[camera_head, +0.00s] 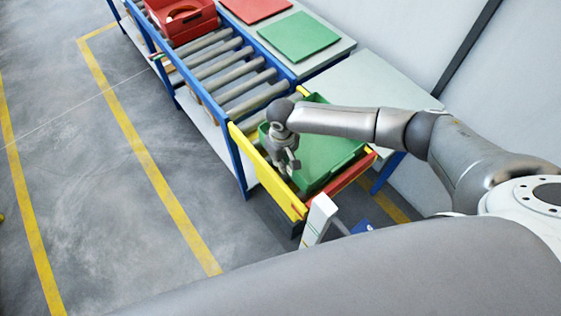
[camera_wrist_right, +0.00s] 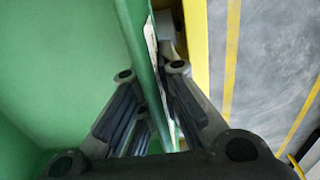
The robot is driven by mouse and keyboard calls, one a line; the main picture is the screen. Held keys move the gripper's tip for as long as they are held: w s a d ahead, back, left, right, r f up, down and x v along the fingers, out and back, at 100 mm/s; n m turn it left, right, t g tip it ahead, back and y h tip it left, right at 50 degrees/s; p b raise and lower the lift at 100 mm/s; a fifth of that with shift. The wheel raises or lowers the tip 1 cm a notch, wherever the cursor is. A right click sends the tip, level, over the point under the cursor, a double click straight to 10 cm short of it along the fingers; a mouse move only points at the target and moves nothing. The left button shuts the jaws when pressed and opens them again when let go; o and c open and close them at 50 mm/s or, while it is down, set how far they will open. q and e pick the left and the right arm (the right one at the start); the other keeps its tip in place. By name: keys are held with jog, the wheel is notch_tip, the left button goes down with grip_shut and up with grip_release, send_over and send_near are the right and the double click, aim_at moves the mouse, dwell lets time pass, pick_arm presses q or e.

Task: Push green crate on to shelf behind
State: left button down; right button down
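The green crate (camera_head: 325,150) sits at the near end of the roller conveyor, inside a yellow and red end frame. My right gripper (camera_head: 287,168) points down at the crate's left side wall. In the right wrist view my right gripper (camera_wrist_right: 151,72) has its fingers apart, one on each side of the crate's green wall (camera_wrist_right: 143,45); firm contact on both sides does not show. The light grey shelf surface (camera_head: 372,82) lies behind the crate, beyond the conveyor's far side. My left gripper is not in view.
A red crate (camera_head: 183,22) stands farther up the roller conveyor (camera_head: 233,82). A flat green panel (camera_head: 299,36) and a flat red panel (camera_head: 256,8) lie on the surface behind. The nearer part of that surface is bare. Open floor with yellow lines is at left.

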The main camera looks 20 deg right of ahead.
aim_at(315, 143)
jog(key=shift+w+d, duration=0.25)
jog(key=shift+d, duration=0.35)
jog(key=shift+w+d, duration=0.2)
jog(key=shift+d, duration=0.4)
jog(key=shift+w+d, duration=0.3)
jog(key=shift+d, duration=0.55)
jog(key=shift+w+d, duration=0.3)
jog(key=shift+d, duration=0.5)
jog(key=shift+w+d, duration=0.3)
jog(key=shift+d, duration=0.55)
jog(key=shift+w+d+b, duration=0.2)
jog(key=shift+w+d, duration=0.15)
jog(key=shift+d, duration=0.55)
jog(key=shift+w+d+b, duration=0.15)
jog(key=shift+w+d, duration=0.2)
jog(key=shift+d, duration=0.5)
jog(key=shift+w+d+b, duration=0.2)
jog(key=shift+w+d, duration=0.15)
jog(key=shift+d, duration=0.55)
